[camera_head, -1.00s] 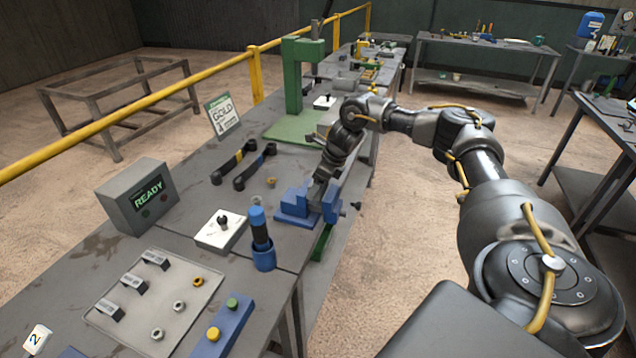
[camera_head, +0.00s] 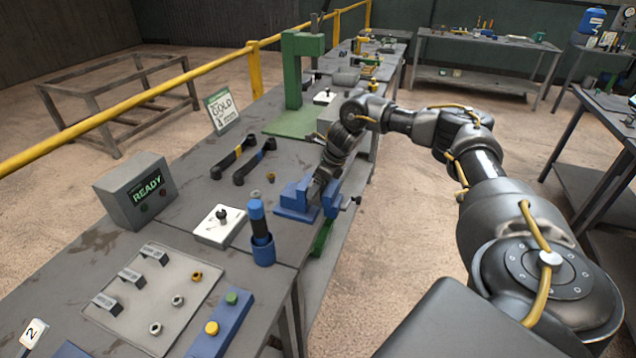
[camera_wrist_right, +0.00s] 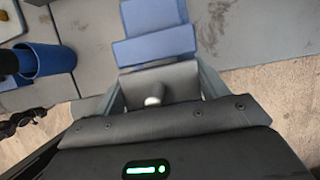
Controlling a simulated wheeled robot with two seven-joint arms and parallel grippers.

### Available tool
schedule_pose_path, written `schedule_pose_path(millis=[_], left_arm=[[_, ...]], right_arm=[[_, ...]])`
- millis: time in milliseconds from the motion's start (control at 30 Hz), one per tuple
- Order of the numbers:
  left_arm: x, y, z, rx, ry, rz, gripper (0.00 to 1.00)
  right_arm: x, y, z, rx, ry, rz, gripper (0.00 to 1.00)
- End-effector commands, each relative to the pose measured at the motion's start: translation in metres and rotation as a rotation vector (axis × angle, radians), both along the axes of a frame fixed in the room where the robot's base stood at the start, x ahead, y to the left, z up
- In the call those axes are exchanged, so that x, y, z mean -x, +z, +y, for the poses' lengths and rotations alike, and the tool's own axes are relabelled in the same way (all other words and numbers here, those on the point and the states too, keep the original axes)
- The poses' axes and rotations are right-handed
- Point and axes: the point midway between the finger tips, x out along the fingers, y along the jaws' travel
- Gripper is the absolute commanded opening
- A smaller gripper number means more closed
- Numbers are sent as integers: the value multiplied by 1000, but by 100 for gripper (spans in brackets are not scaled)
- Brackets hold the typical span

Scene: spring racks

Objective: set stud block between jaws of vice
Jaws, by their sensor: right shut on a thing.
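The blue vice (camera_head: 291,204) stands on the bench near its right edge, with its screw handle sticking out to the right. My right gripper (camera_head: 317,200) points down at the vice, its fingers at the jaws. In the right wrist view the gripper (camera_wrist_right: 158,92) is shut on the grey stud block (camera_wrist_right: 178,78), with its pale round stud between the fingers. The blue vice (camera_wrist_right: 155,45) is just beyond the block in that view. In the head view my gripper hides the block, so I cannot tell how deep it sits between the jaws. My left gripper is out of view.
A blue cup (camera_head: 263,252) holding a blue-handled tool stands close to the vice. A green press (camera_head: 294,85) rises behind. Floor lies past the bench's right edge.

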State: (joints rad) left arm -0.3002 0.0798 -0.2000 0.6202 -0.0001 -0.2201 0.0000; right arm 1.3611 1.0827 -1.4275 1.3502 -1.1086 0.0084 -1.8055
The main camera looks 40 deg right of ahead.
Motion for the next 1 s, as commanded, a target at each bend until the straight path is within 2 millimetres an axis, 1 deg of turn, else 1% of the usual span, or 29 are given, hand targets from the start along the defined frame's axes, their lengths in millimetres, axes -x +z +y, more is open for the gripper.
schedule_pose_path(millis=[167,200,300,400,567,600,833,1000], left_arm=[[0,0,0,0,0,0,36],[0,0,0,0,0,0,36],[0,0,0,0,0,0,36],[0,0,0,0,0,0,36],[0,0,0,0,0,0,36],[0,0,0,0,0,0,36],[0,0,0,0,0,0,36],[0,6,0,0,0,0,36]], right_arm=[[-1,2,0,-1,0,-4,29],[-1,2,0,-1,0,-4,74],[-1,1,0,-1,0,-3,87],[0,1,0,-1,0,-2,98],[0,0,0,0,0,-1,98],[1,-1,0,1,0,3,100],[0,0,0,0,0,1,100],[0,7,0,0,0,0,100]])
